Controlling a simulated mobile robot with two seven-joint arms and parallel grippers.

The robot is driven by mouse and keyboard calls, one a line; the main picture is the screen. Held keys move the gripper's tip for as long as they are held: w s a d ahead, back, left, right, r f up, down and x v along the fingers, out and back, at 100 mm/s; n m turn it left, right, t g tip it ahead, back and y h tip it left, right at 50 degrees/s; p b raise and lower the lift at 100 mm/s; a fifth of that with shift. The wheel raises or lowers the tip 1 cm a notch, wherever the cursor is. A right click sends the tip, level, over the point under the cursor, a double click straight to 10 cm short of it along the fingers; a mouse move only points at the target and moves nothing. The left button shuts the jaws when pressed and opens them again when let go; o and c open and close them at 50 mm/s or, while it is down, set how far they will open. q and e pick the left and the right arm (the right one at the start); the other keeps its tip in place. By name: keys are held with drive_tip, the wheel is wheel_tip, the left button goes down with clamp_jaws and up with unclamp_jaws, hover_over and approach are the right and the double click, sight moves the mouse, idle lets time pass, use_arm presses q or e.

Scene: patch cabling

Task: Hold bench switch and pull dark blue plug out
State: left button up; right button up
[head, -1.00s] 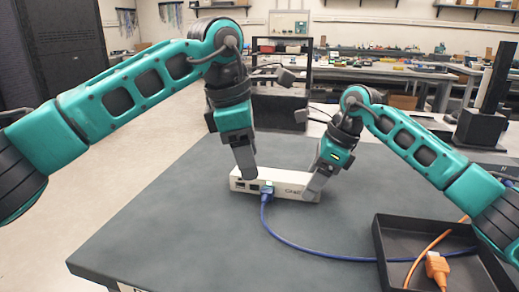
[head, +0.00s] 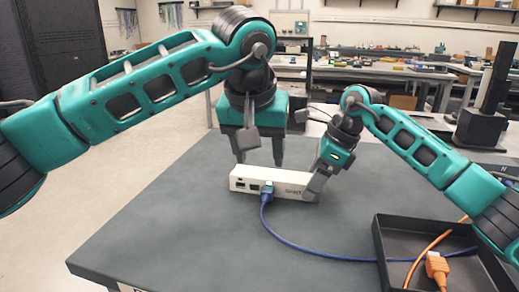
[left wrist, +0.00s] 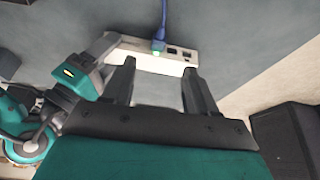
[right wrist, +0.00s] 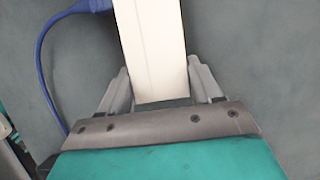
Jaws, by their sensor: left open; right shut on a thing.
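The white bench switch (head: 240,184) lies on the dark table, its port side facing the head camera. The dark blue plug (head: 267,190) sits in a port on that face, with its blue cable running right along the table. It also shows in the left wrist view (left wrist: 158,46). My right gripper (head: 316,190) is shut on the right end of the switch; in the right wrist view its fingers (right wrist: 160,90) flank the white body. My left gripper (head: 260,163) is open and empty, fingers pointing down, above and behind the switch; no contact with the plug shows.
A black tray (head: 388,262) at the right front holds an orange plug (head: 437,268) and orange cable; the blue cable (head: 320,254) passes into it. The table's left and front areas (head: 170,230) are clear.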

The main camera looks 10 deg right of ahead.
sight(266, 196)
use_arm(q)
drive_tip(key=shift+m, duration=0.3)
drive_tip(key=x, duration=1.2)
clamp_jaws()
idle(0.4)
drive_tip(key=shift+s+a, duration=0.3)
drive_tip(key=shift+s, duration=0.35)
idle(0.9)
drive_tip(key=shift+s+a+r, duration=0.1)
drive_tip(key=shift+s+a, duration=0.2)
drive_tip(key=shift+s, duration=0.3)
drive_tip(key=shift+s+a, duration=0.25)
drive_tip(key=shift+s, duration=0.4)
use_arm(e)
drive_tip(key=o, duration=1.3)
drive_tip(key=shift+o, duration=0.2)
